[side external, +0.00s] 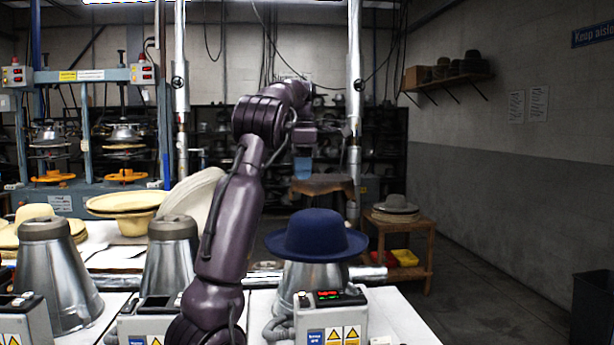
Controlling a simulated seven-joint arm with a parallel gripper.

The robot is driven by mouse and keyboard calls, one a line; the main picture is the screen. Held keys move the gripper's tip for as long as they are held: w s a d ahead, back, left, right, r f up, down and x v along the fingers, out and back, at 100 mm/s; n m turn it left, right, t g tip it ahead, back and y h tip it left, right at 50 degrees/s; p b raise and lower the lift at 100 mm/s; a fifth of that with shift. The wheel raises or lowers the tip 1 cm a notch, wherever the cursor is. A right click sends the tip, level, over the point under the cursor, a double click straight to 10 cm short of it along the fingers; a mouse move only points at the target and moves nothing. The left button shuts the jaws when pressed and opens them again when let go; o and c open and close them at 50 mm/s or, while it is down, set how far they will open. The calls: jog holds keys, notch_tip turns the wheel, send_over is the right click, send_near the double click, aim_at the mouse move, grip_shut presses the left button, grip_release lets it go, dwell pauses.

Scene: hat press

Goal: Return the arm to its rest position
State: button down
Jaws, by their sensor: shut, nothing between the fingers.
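My purple arm (235,220) rises from the front of the table, bends at the elbow and reaches toward the back. My gripper (303,169) hangs pointing down at the end of it, above and behind the blue hat in the picture. It is shut and empty; its bluish fingers are small in this view. The navy blue hat (316,237) sits brim down on the right metal hat form (306,282), apart from my gripper.
Metal forms (48,280) and (170,258) stand bare to the left. Straw hats (127,205) lie behind them. Control boxes (335,318) line the table front. A vertical pipe (354,120) stands right of my gripper. A wooden side table (400,235) holds grey hats.

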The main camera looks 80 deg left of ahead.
jog(key=w+d+f+m+t, duration=0.1)
jog(key=w+d+f+m, duration=0.25)
jog(key=d+m, duration=0.45)
jog(key=w+d+f+m+t, duration=0.1)
jog(key=w+d+f+m, duration=0.25)
jog(key=m, duration=0.75)
jog(key=s+d+f+m+t, duration=0.1)
jog(key=s+d+f+m, duration=0.1)
jog(key=d+m, duration=0.6)
jog(key=s+d+f+m+t, duration=0.2)
jog(key=d+m, duration=0.7)
jog(key=d, duration=0.8)
jog(key=shift+d+f+t, duration=0.2)
jog(key=shift+d+t, duration=0.1)
